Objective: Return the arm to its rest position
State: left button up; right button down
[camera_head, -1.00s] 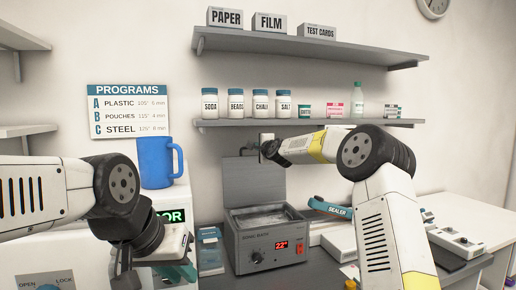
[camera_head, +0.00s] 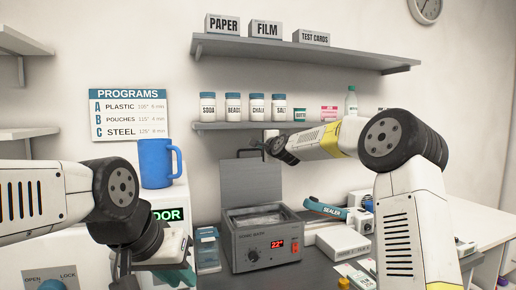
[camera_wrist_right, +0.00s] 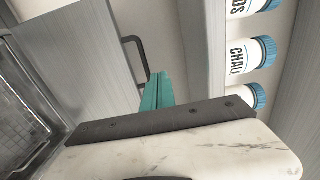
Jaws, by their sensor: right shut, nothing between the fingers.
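My right arm comes in from the right and reaches across the bench, with its elbow (camera_head: 405,140) in front of the shelf's right end. Its gripper (camera_head: 272,147) is small and seen end-on, above the open grey bath and below the jar shelf. In the right wrist view the teal fingers (camera_wrist_right: 156,91) are together with nothing between them, beside the bath's raised lid and its handle. My left gripper (camera_head: 177,273) is low at the left, in front of the white machine. Its teal fingers are partly hidden, and I cannot tell how far apart they are.
The grey bath (camera_head: 262,255) stands open, its lid (camera_head: 250,185) upright behind it. The shelf (camera_head: 230,126) above holds several jars. A blue mug (camera_head: 156,160) stands on the white machine (camera_head: 180,198). The sealer (camera_head: 325,208) and a white box (camera_head: 343,243) are right of the bath.

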jog(key=s+d+f+n+g, duration=0.15)
jog(key=s+n, duration=0.25)
jog(key=s, duration=0.6)
jog(key=s+a+f+n+g, duration=0.1)
jog(key=s+n+g, duration=0.2)
jog(key=s, duration=0.6)
jog(key=s+d+f+n+g+h, duration=0.1)
jog(key=s+d+f, duration=0.3)
jog(key=s, duration=0.7)
jog(key=s+d+f+n+g+h, duration=0.1)
jog(key=s+d+f+n+g, duration=0.2)
jog(key=s+f, duration=0.3)
jog(key=s+d+f+n+g+h, duration=0.1)
jog(key=s+d+f+n, duration=0.3)
jog(key=s, duration=1.2)
jog(key=shift+s+d+f+g, duration=0.35)
jog(key=shift+d+f+g, duration=0.15)
jog(key=shift+d, duration=0.2)
